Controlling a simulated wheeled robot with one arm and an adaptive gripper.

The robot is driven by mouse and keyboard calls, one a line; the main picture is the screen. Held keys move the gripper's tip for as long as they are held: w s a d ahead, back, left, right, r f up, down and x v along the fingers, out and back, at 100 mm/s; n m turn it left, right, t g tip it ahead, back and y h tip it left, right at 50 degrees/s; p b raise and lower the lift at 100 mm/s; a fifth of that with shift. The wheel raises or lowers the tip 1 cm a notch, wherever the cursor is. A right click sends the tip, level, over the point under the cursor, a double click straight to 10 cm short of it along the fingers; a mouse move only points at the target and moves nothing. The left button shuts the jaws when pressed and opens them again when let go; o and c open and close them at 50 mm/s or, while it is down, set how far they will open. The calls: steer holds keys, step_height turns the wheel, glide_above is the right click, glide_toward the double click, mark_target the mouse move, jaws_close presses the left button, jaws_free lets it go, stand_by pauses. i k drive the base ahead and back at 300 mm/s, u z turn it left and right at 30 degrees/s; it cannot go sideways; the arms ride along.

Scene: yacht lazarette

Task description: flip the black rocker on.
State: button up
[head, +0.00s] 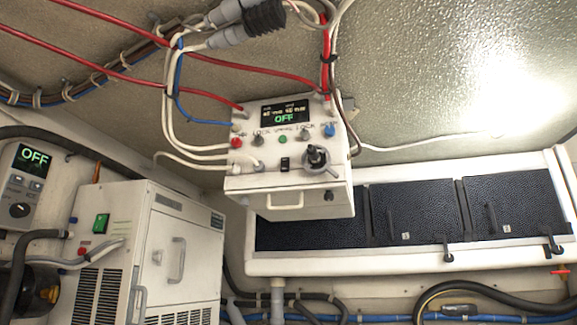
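A small black rocker (285,164) sits on the front face of a white control box (240,184) in the upper middle of the head view. It is too small to tell which side is pressed. The box's display (285,112) reads "OFF" in green. A black knob or lever on a round grey base (318,158) is just right of the rocker. A green button (283,139) is above it, with red and blue fittings to the sides. My gripper is not in view.
Red, white and blue cables run to the box from above and left. A white cabinet (140,250) with a green switch (101,223) stands lower left, beside a panel (28,187) also reading "OFF". A white-framed dark-panelled locker (415,212) is at right.

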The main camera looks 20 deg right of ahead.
mark_target(284, 161)
steer(key=z, duration=0.75)
steer(key=k, duration=1.2)
steer(key=u, duration=1.5)
steer(key=i, duration=0.5)
steer(key=u, duration=0.1)
